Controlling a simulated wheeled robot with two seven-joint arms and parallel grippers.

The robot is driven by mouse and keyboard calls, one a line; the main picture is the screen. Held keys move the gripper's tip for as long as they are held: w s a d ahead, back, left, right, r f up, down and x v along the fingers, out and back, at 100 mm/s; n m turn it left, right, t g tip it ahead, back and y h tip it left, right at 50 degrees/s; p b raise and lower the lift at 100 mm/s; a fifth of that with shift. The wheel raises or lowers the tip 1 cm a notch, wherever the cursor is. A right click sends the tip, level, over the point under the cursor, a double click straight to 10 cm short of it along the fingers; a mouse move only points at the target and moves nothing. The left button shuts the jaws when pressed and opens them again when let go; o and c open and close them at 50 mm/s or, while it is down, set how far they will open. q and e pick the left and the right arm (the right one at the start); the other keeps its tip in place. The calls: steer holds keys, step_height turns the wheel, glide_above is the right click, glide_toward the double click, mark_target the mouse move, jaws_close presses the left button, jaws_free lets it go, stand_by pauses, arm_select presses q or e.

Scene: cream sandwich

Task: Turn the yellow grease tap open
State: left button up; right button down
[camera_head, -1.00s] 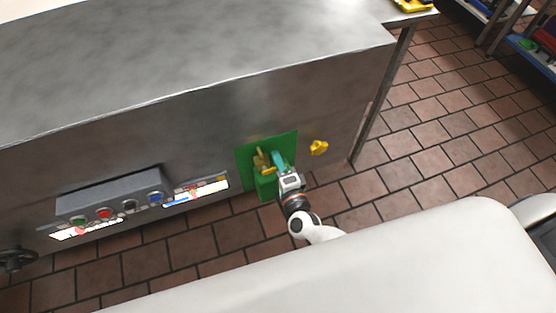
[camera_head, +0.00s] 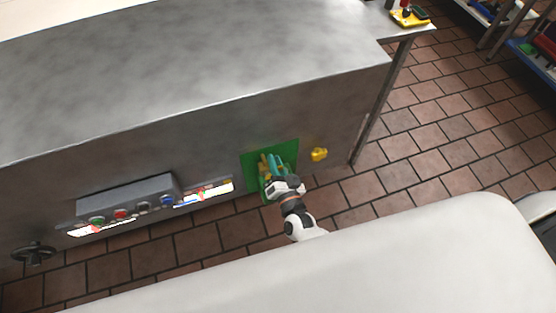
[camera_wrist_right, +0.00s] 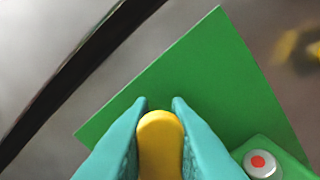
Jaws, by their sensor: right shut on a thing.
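The yellow grease tap (camera_head: 264,168) sits in front of a green plate (camera_head: 289,147) on the side of the steel machine. My right gripper (camera_head: 277,165) is at the tap, with its teal fingers over part of it in the head view. In the right wrist view the yellow handle (camera_wrist_right: 160,140) lies between the two teal fingers, and my right gripper is shut on it. The fingers hide the handle's sides and the rest of the tap. My left gripper is not in view.
A yellow knob (camera_head: 319,154) is right of the green plate. A control box (camera_head: 130,196) with several buttons and a black handwheel (camera_head: 33,253) are further left. A white button with a red centre (camera_wrist_right: 261,163) is close to the fingers in the wrist view.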

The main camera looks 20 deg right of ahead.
steer(key=n, duration=0.2)
steer(key=a+n+p, duration=0.1)
steer(key=shift+a+r+n, duration=0.1)
steer(key=shift+r+n, duration=0.3)
steer(key=shift+s+a+r+n+p, duration=0.1)
steer(key=shift+a+n+p, duration=0.25)
steer(key=shift+n, duration=0.75)
steer(key=shift+a+n+p, duration=0.25)
steer(key=shift+a+n, duration=0.15)
steer(key=shift+n, duration=0.7)
steer(key=c, duration=1.4)
jaws_free()
steer(key=shift+o, duration=0.2)
steer(key=shift+s, duration=0.1)
steer(key=s, duration=1.1)
steer(key=shift+s+d+b, duration=0.15)
steer(key=shift+s+b, duration=0.2)
steer(key=shift+s, duration=0.05)
